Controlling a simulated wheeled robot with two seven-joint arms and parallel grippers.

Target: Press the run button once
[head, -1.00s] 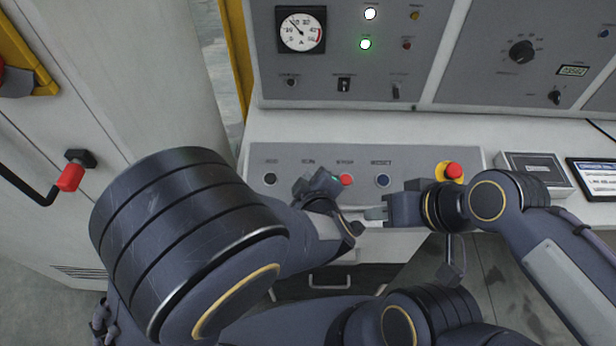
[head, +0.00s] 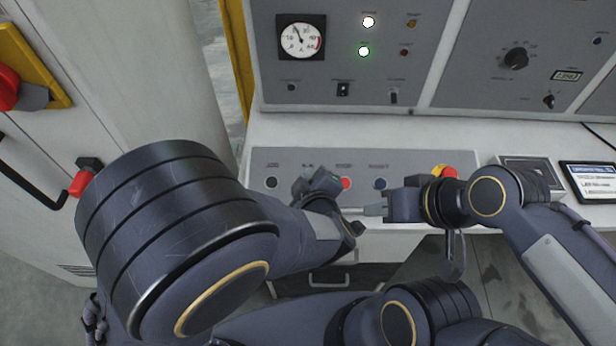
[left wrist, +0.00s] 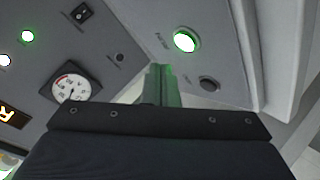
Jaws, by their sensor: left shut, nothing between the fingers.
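The run button (left wrist: 185,41) glows green on the sloped grey panel in the left wrist view. In the head view my left gripper (head: 313,185) covers the spot under its label, so the button is hidden there. My left gripper is shut and empty. Its fingertips (left wrist: 159,76) are tinted green and appear beside the lit button; whether they touch the panel I cannot tell. My right gripper (head: 366,210) hovers at the panel's front edge, fingers pointing left; its opening is unclear.
A red mushroom button on yellow (head: 446,171) is behind my right arm. Above is an upright panel with a gauge (head: 301,37) and lit lamps.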

